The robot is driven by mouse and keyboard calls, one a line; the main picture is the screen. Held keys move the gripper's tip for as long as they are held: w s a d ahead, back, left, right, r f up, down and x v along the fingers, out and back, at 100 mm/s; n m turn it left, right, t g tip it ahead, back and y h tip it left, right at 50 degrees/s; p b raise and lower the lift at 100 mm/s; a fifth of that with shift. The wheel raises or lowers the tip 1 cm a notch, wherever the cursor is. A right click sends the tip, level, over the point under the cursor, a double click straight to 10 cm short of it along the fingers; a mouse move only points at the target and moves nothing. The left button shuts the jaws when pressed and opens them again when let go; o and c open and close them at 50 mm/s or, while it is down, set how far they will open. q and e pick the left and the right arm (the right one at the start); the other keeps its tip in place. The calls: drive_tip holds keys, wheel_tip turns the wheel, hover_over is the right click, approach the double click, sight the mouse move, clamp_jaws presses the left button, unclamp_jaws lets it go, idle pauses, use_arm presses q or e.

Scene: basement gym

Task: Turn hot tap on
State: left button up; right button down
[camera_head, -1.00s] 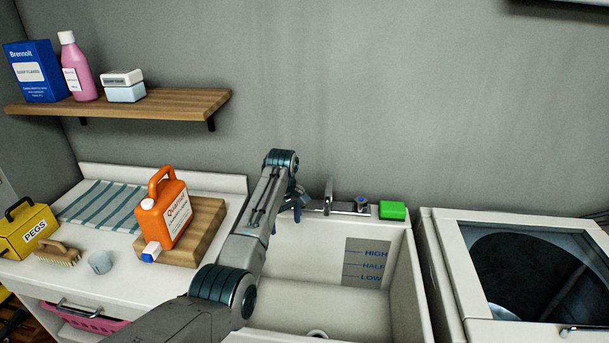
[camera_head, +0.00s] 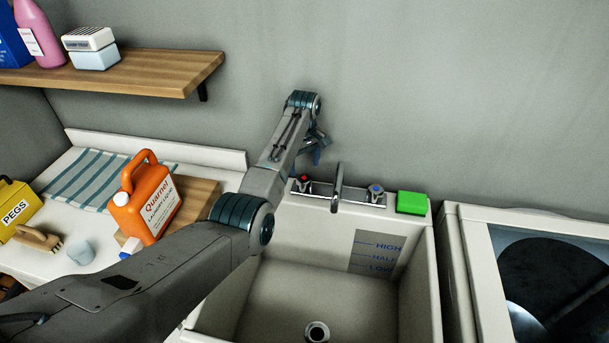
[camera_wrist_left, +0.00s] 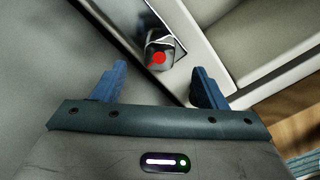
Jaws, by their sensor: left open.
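The hot tap (camera_head: 303,180), with a red top, stands at the left end of the chrome tap fitting behind the sink. In the left wrist view the hot tap (camera_wrist_left: 160,57) shows its red dot ahead of the fingertips, roughly midway between them. My left gripper (camera_head: 316,156) has blue fingers and is mostly hidden by its own arm. It is near the tap, apart from it. In the left wrist view the gripper (camera_wrist_left: 160,80) is open and empty. The cold tap (camera_head: 376,192) has a blue top. My right gripper is not in view.
The spout (camera_head: 338,188) rises between the taps. A green block (camera_head: 411,203) sits on the sink rim (camera_head: 424,240) at the right. An orange bottle (camera_head: 146,205) stands on a board to the left. A wooden shelf (camera_head: 150,75) is on the wall.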

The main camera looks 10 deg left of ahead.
sight(304, 178)
use_arm(q)
wheel_tip(304, 178, down, 6)
drive_tip(key=shift+w+r+p, duration=0.1)
drive_tip(key=shift+p, duration=0.2)
drive_tip(key=shift+f, duration=0.55)
drive_tip(key=c, duration=1)
